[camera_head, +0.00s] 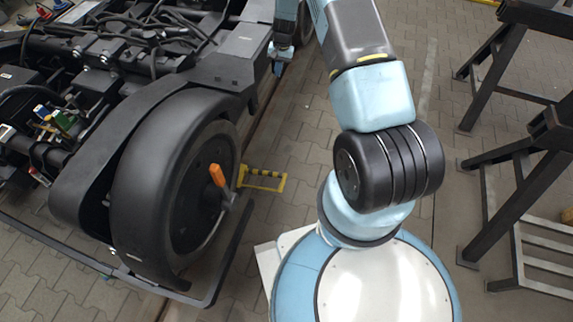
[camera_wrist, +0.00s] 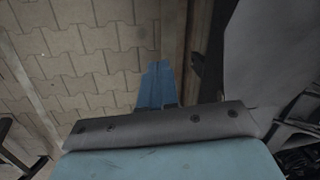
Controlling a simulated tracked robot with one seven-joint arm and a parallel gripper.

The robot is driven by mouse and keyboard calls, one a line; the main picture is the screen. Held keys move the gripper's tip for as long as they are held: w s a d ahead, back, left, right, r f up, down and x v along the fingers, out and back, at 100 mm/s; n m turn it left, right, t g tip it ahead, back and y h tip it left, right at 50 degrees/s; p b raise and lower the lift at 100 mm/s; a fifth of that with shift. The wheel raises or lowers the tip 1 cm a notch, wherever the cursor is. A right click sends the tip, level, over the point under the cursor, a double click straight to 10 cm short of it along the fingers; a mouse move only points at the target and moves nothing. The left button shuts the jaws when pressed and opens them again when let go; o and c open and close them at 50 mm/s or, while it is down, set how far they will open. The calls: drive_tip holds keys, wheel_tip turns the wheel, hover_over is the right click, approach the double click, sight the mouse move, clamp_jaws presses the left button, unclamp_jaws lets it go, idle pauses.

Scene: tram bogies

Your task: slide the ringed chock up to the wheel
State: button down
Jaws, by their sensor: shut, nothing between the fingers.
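A large dark wheel (camera_head: 198,195) of the bogie stands at the left in the head view, with an orange lever at its hub. A yellow-edged piece with black stripes (camera_head: 262,178) lies on the paving right of this wheel, with a gap between them; I cannot tell whether it is the chock. No ring can be made out. My gripper (camera_head: 277,68) is low at the far end of the bogie, well beyond that piece. In the wrist view its narrow blue fingers (camera_wrist: 157,68) are together and empty over the paving.
The bogie frame (camera_head: 230,62) with cables fills the left. Dark steel trestles (camera_head: 515,150) stand on the right. Open paving (camera_head: 300,130) lies between bogie and arm. In the wrist view, a brown rail-like strip (camera_wrist: 173,40) runs close right of the fingers.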

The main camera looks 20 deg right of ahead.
sight(281, 186)
drive_tip(key=s+f, duration=0.6)
drive_tip(key=f, duration=1)
drive_tip(key=s+a+f+m+g, duration=0.1)
drive_tip(key=s+f, duration=0.5)
drive_tip(key=f, duration=1)
drive_tip(key=s+a+f+m+g, duration=0.1)
drive_tip(key=s+f, duration=0.5)
drive_tip(key=f, duration=1)
drive_tip(key=shift+a, duration=0.15)
drive_tip(key=shift+s, duration=0.1)
drive_tip(key=s+a, duration=0.1)
drive_tip(key=s, duration=0.1)
drive_tip(key=s+a, duration=0.3)
drive_tip(key=s, duration=0.1)
drive_tip(key=shift+s+a, duration=0.2)
drive_tip(key=shift+a, duration=0.1)
drive_tip(key=shift+f, duration=0.1)
